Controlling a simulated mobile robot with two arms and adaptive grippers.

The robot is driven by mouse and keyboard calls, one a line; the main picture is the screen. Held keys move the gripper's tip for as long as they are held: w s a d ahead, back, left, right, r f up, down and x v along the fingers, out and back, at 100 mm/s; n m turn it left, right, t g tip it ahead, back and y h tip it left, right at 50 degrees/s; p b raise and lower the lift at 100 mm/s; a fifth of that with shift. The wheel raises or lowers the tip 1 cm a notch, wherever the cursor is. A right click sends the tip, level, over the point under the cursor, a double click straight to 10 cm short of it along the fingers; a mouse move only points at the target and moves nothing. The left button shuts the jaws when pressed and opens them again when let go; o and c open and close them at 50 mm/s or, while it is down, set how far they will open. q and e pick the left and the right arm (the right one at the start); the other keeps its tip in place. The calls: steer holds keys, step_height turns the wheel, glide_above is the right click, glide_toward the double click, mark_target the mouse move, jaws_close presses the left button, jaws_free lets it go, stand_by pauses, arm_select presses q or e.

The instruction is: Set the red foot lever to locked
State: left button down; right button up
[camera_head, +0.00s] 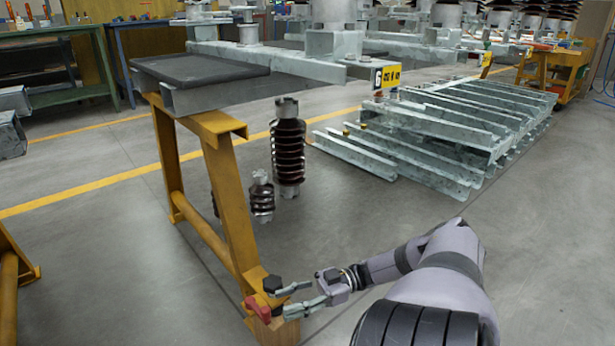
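The red foot lever (258,308) is at the bottom of the yellow trestle leg, low in the middle of the head view. My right gripper (283,302) reaches in from the right at the lever's height. Its two fingers are spread apart, with the tips close to the lever's right side. I cannot tell whether a fingertip touches the lever. No object shows between the fingers. The lever's far side and its marking are too small to read. My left gripper is not in the view.
The yellow trestle (222,190) carries a grey steel frame with a black mat (200,69). Brown insulators (288,150) stand behind it. Stacked steel beams (440,130) lie at the right. Another yellow stand (10,285) is at the left edge. The floor between the stands is clear.

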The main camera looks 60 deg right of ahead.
steer(key=v, duration=0.5)
steer(key=shift+s+d, duration=0.25)
steer(key=shift+d, duration=0.05)
